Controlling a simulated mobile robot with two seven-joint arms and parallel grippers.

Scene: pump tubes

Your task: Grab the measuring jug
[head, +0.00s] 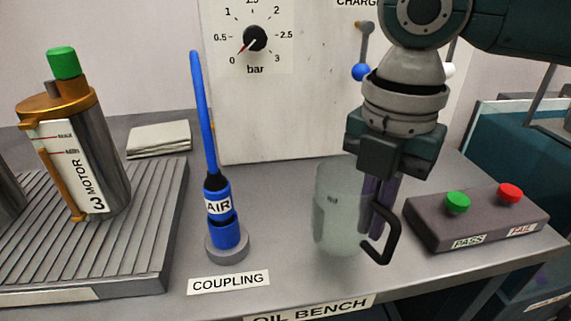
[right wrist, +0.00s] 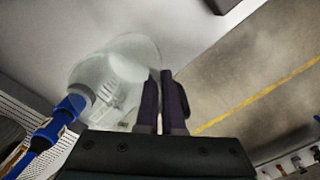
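The measuring jug (head: 337,212) is a pale, see-through vessel with a black loop handle (head: 391,237), at the right-middle of the bench. It also shows in the right wrist view (right wrist: 108,78), left of the fingers. My right gripper (head: 376,203) points down at the jug's handle side. Its dark purple fingers overlap the jug wall and the top of the handle. In the right wrist view the fingers (right wrist: 160,100) are close together with a narrow gap. Whether the handle lies between them is hidden. My left gripper is out of view.
The blue AIR coupling (head: 221,215) with its hose stands left of the jug. A dark box (head: 475,220) with green and red buttons is just right of the handle. The gauge panel (head: 300,120) rises behind.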

